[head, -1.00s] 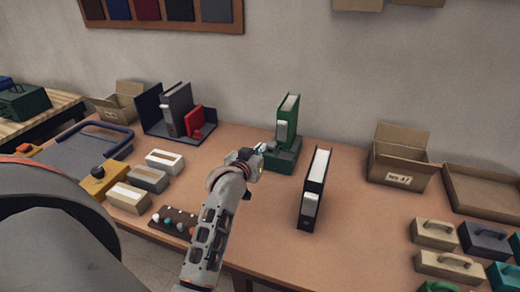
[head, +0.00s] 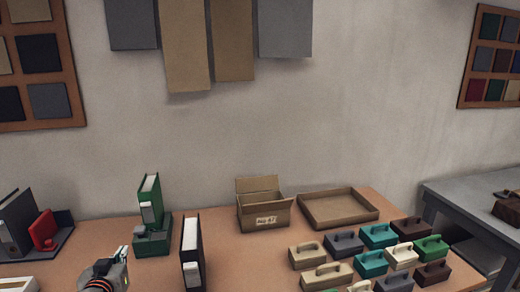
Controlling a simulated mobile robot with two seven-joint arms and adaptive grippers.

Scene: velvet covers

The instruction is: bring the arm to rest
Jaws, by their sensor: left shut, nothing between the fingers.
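My left gripper (head: 122,254) shows at the bottom left of the head view, pointing up towards the back of the table. Its fingers are shut and empty. It is just left of and in front of the green stand (head: 154,241), with no clear contact. A green binder (head: 150,202) stands upright in that stand. A black binder with white pages (head: 192,255) stands upright to the right of my gripper. Most of the left arm is below the frame. My right gripper is not in view.
An open cardboard box (head: 263,213) and a shallow tray (head: 338,208) stand at the back. Several handled blocks (head: 343,243) fill the table's right part. A rack with a red item (head: 43,230) is at the left. A grey table (head: 480,205) stands further right.

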